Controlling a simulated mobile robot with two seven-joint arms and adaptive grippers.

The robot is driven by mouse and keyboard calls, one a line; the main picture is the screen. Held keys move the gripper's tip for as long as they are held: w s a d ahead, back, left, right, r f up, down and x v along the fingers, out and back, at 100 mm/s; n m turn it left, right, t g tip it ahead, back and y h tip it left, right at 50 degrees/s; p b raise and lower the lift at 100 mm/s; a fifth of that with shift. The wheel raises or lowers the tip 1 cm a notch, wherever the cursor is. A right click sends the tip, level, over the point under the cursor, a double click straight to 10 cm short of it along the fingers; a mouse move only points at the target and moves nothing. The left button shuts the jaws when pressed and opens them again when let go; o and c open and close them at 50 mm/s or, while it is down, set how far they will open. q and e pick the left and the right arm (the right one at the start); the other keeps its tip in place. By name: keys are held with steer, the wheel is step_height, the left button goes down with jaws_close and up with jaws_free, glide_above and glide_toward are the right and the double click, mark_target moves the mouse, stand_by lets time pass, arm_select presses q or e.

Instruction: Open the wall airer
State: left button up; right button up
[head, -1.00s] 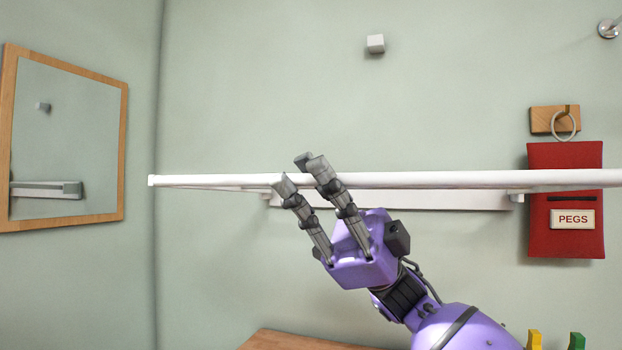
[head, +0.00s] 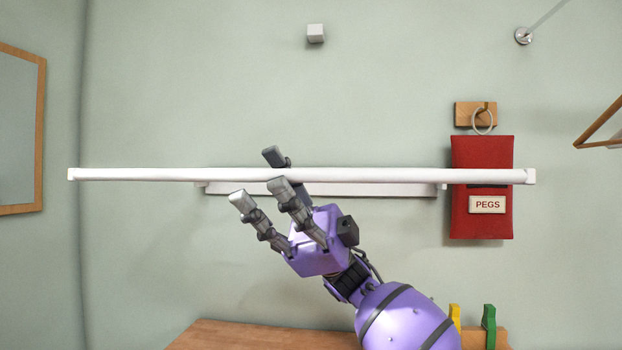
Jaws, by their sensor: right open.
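The wall airer shows as a long white bar (head: 380,175) running level across the view, in front of its white wall plate (head: 370,190). Both ends of the bar are visible. My right gripper (head: 268,180) is open at the bar, left of its middle. One fingertip shows above the bar and passes behind it. The other two fingers are on the near side, one tip overlapping the bar's lower edge and one just below it. I cannot tell whether any finger touches the bar. My left gripper is not in view.
A red peg bag (head: 482,220) hangs from a wooden hook block (head: 476,114) behind the bar's right end. A grey wall block (head: 316,33) is above. A wooden surface (head: 230,337) lies below, with yellow and green pegs (head: 488,325) at right. A mirror (head: 18,130) is at left.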

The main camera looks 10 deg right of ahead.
steer(key=w+d, duration=0.6)
steer(key=d, duration=0.1)
steer(key=shift+w+d+t+y, duration=0.15)
steer(key=shift+t+y, duration=0.15)
steer(key=shift+y, duration=0.1)
steer(key=shift+r, duration=0.1)
steer(key=shift+d, duration=0.2)
